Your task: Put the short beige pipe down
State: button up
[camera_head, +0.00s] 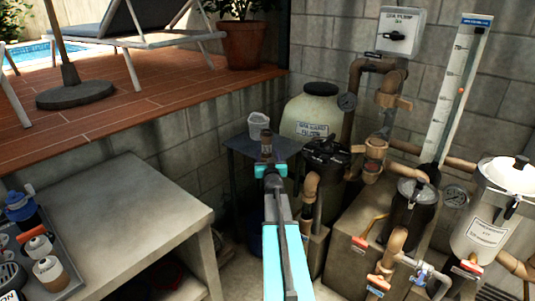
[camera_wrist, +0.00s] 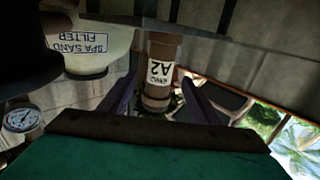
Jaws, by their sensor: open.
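The short pipe, brownish-beige with a white "A2" label, shows in the wrist view (camera_wrist: 160,82), where the picture is upside down. Its end meets a grey surface at the top of that view. In the head view the pipe (camera_head: 266,142) looks upright at the small dark table (camera_head: 240,144). My gripper (camera_wrist: 159,92) is open, with one dark purple finger on each side of the pipe. I cannot tell whether either finger touches it. In the head view my gripper (camera_head: 268,168) is partly hidden by my teal arm.
The beige sand filter (camera_head: 312,112) and black pump (camera_head: 326,155) are close on the right, with pipework (camera_head: 372,160) beyond. A concrete bench (camera_head: 130,215) with a tray of bottles (camera_head: 60,270) is at left.

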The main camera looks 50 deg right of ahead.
jog(key=shift+b+v, duration=0.35)
jog(key=shift+v, duration=2.5)
